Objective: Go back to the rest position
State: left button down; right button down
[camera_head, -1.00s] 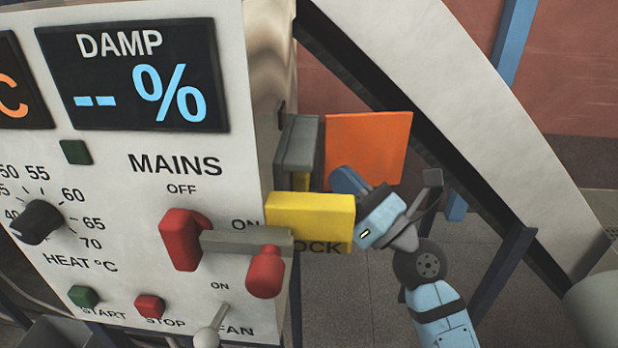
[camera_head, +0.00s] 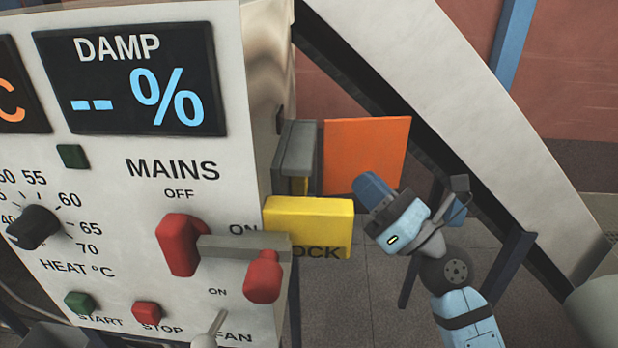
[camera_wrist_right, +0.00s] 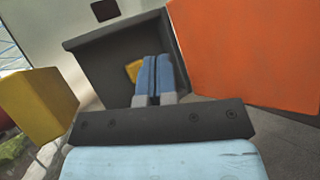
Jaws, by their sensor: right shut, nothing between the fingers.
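My right gripper (camera_head: 372,188) is to the right of the control panel (camera_head: 150,170), in front of the orange plate (camera_head: 385,140). In the right wrist view its two blue fingers (camera_wrist_right: 153,78) are together with nothing between them. They point toward a dark grey box (camera_wrist_right: 110,60) on the panel's side, with a bit of yellow behind the fingers. The gripper looks apart from the yellow block (camera_head: 308,225). My left gripper is not in view.
The red-handled mains switch (camera_head: 180,243) and its grey bar stick out of the panel's front. A sloping pale beam (camera_head: 470,110) and dark blue struts stand behind my right arm. Open floor (camera_head: 350,310) shows below the yellow block.

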jog(key=s+d+f+m+t+h, duration=0.1)
jog(key=d+f+m+h, duration=0.25)
jog(key=f+m, duration=0.5)
jog(key=s+d+f+m+t+h+p, duration=0.1)
jog(key=s+d+f+m+t+h, duration=0.15)
jog(key=f+m+h, duration=0.55)
jog(key=s+d+f+m+t+h, duration=0.1)
jog(key=d+f+m, duration=0.4)
jog(key=m, duration=0.6)
jog(key=s+d+f+m+g+h, duration=0.1)
jog(key=s+f+m+g, duration=0.3)
jog(key=s+f+m, duration=0.2)
jog(key=s+d+f+m+g+h, duration=0.2)
jog(key=s+f+m+g, duration=0.2)
jog(key=f, duration=1.1)
jog(key=s+m+p, duration=0.1)
jog(key=s+m, duration=0.2)
jog(key=s, duration=0.2)
jog(key=shift+s+f, duration=0.25)
jog(key=shift+s, duration=0.15)
jog(key=c, duration=1.8)
grip_release()
jog(key=shift+c, duration=0.2)
